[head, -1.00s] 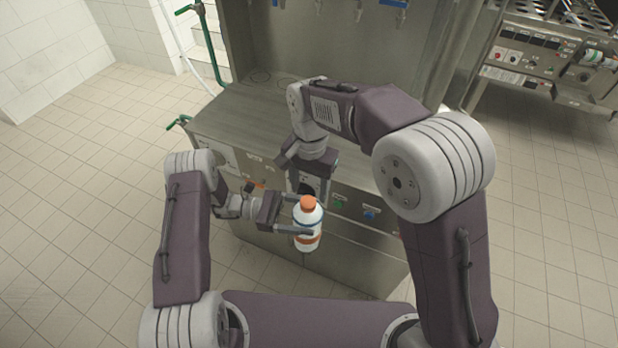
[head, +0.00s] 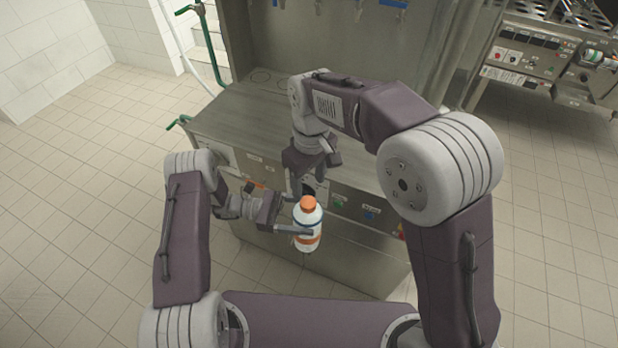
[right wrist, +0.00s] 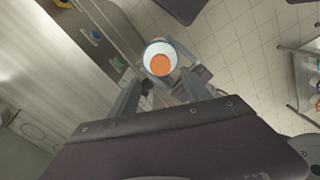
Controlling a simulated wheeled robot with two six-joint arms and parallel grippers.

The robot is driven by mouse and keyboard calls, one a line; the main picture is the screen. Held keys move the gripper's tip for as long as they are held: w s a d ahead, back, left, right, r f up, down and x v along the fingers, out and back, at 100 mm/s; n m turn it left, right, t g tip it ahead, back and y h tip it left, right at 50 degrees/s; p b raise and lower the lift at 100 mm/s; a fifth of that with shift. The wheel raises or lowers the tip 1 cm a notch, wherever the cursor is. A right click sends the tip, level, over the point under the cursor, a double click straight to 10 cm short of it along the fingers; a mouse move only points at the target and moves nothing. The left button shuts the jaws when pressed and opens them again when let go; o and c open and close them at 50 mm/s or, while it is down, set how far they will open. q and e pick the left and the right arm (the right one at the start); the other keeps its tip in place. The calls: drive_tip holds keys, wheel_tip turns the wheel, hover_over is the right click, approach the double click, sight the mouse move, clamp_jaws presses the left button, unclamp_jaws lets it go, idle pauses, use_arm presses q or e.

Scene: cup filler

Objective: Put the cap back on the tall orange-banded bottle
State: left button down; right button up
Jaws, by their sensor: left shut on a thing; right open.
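The tall white bottle (head: 306,238) with orange and blue bands is held upright in front of the steel machine. An orange cap (head: 308,203) sits on its top; whether it is screwed down cannot be told. My left gripper (head: 305,231) is shut around the bottle's body from the left. My right gripper (head: 307,195) is open and points down just behind and above the cap. In the right wrist view the cap (right wrist: 160,65) appears from above, between and beyond the two open fingers (right wrist: 161,88). Contact between these fingers and the cap is not visible.
The steel machine (head: 235,120) with a flat top stands behind both grippers, its front carrying buttons and labels. Green-handled pipes (head: 205,45) rise at the back left. Another machine (head: 545,60) stands at the back right. The tiled floor (head: 80,160) at left is clear.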

sight(308, 201)
wheel_tip(308, 201, down, 7)
drive_tip(key=shift+a+f, duration=0.1)
idle(0.3)
clamp_jaws()
drive_tip(key=m, duration=0.5)
drive_tip(key=shift+o, duration=0.5)
unclamp_jaws()
drive_tip(key=shift+r, duration=0.2)
wheel_tip(308, 201, up, 12)
drive_tip(key=shift+f, duration=0.15)
